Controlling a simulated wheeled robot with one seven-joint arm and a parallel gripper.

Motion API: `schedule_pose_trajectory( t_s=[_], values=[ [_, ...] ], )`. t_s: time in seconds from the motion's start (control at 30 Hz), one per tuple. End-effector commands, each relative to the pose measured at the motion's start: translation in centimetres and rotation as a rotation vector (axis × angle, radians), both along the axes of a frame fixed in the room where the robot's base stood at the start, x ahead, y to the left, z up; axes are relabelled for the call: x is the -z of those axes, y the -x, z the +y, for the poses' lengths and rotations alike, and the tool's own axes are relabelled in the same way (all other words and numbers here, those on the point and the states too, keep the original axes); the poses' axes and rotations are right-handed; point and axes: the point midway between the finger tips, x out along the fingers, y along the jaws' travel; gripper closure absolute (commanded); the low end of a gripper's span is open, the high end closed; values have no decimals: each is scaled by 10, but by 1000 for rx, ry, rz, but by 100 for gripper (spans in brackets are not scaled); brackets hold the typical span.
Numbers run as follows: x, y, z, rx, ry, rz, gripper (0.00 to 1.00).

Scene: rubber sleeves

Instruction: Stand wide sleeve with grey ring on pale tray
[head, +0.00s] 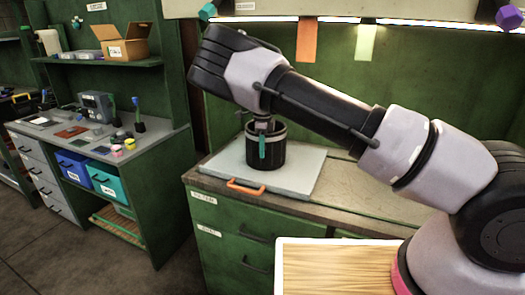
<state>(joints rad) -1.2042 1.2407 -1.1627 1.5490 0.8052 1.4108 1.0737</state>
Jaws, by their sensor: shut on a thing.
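The wide black sleeve with a grey ring (270,157) stands upright on the pale tray (222,164), near the tray's middle. My gripper (262,146) reaches down onto the sleeve from above, and a teal finger shows at its near wall. It is shut on the sleeve. The other finger is hidden, and I cannot see the sleeve's far side. The sleeve's base looks level with the tray surface, though I cannot tell whether its full weight rests there.
The tray has an orange handle (246,186) at its front and lies on a green cabinet's worktop (345,214). A wooden board (335,265) is in front. To the left stands another bench (160,142) with several small items. An orange tag (306,42) hangs behind my arm.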

Motion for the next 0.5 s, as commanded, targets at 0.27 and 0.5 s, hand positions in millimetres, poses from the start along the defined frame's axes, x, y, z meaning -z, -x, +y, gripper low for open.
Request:
schedule_pose_trajectory(
  t_s=[0.27,0.5],
  values=[
    [3,0,0,0,0,0,67],
    [3,0,0,0,1,1,60]
  ],
)
